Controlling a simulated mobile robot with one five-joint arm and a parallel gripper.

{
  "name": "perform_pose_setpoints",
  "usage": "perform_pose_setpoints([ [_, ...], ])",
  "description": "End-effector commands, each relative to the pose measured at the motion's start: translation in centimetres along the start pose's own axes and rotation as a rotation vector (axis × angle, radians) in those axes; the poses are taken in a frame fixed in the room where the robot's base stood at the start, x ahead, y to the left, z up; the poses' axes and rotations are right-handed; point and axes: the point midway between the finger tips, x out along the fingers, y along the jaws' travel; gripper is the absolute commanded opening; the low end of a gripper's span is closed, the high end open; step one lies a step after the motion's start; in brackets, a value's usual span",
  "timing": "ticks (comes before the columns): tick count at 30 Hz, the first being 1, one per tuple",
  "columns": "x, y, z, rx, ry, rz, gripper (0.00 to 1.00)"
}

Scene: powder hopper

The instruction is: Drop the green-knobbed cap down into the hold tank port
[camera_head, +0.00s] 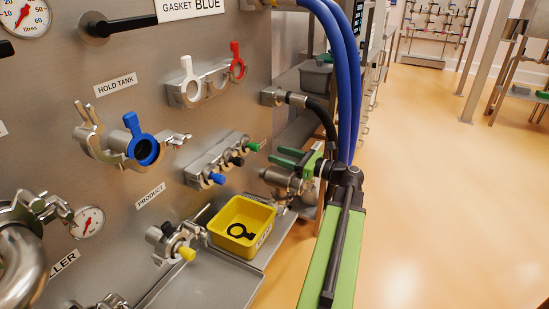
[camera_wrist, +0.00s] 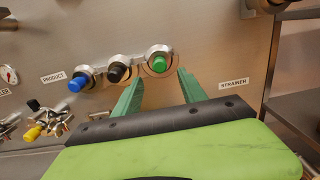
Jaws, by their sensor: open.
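The green-knobbed cap (camera_head: 254,147) sits at the right end of a wall rack, beside a black-knobbed and a blue-knobbed cap. It also shows in the wrist view (camera_wrist: 158,64), between and just beyond the tips of my fingers. My gripper (camera_head: 283,157) is open and empty, its green fingers pointing at the wall, right of the cap in the head view. In the wrist view my gripper (camera_wrist: 160,80) spans the cap without visible contact. The hold tank port (camera_head: 122,143), under its label, has a blue gasket with a tab at its mouth and a clamp hanging open around it.
A yellow bin (camera_head: 243,222) holding a black gasket stands on a steel shelf below the rack. White and red gaskets (camera_head: 190,80) hang above the rack. A yellow-knobbed fitting (camera_head: 182,250) juts out at the product port.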

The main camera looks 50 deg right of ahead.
Motion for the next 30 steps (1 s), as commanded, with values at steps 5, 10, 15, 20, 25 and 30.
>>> perform_pose_setpoints([
  [5, 1.8, 0.1, 0.1, -0.001, 0.001, 0.004, 0.49],
  [10, 4.8, 0.1, 0.0, -0.001, 0.002, 0.005, 0.49],
  [15, 7.6, 0.1, 0.0, -0.001, 0.002, 0.006, 0.49],
  [20, 9.4, 0.2, 0.0, -0.001, 0.002, 0.006, 0.49],
  [25, 10.2, 0.2, 0.0, -0.002, 0.002, 0.005, 0.49],
  [30, 10.2, 0.3, 0.0, -0.002, 0.002, 0.006, 0.49],
])
